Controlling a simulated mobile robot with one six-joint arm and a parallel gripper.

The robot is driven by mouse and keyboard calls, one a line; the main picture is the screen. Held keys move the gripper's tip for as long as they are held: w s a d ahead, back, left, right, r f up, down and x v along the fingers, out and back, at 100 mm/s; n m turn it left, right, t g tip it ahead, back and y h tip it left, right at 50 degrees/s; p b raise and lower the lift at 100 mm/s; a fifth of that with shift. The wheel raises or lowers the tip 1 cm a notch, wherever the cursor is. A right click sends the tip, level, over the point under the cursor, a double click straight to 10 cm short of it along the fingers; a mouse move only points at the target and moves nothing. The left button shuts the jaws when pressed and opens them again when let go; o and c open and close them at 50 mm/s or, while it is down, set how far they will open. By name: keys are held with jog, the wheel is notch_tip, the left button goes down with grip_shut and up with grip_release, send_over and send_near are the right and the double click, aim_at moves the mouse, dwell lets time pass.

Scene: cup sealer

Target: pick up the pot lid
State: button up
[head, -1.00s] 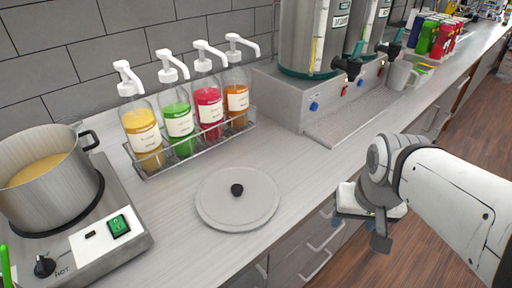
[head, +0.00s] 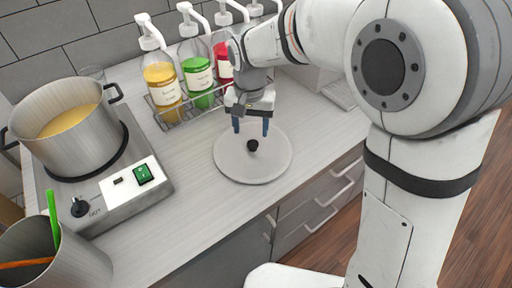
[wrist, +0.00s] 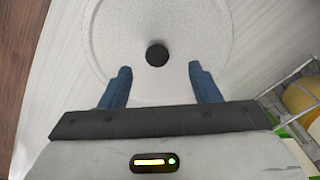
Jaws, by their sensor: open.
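The pot lid (head: 238,168) is a flat, light grey disc with a black round knob (head: 252,145) at its middle. It lies on the counter to the right of the hot plate. My gripper (head: 251,128) is above the lid's back part, pointing down, with its two blue fingers apart and nothing between them. In the wrist view the lid (wrist: 110,45) fills the upper middle, and the knob (wrist: 157,55) sits just ahead of the gap between the open fingers (wrist: 160,78). I cannot tell the exact height of the fingertips above the lid.
A pot (head: 68,130) of yellow liquid stands on the hot plate (head: 120,205) at left. A wire rack (head: 172,118) of syrup bottles is close behind my gripper. A grey container (head: 85,260) with utensils stands front left. Clear counter lies in front of the lid.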

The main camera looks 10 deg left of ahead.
aim_at(253, 143)
jog(key=f, duration=0.3)
jog(key=f+p, duration=0.1)
jog(key=f, duration=0.1)
jog(key=shift+w+d+f, duration=0.15)
jog(key=shift+d+f, duration=0.05)
jog(key=shift+f, duration=0.2)
jog(key=shift+c, duration=0.5)
jog(key=c, duration=1.1)
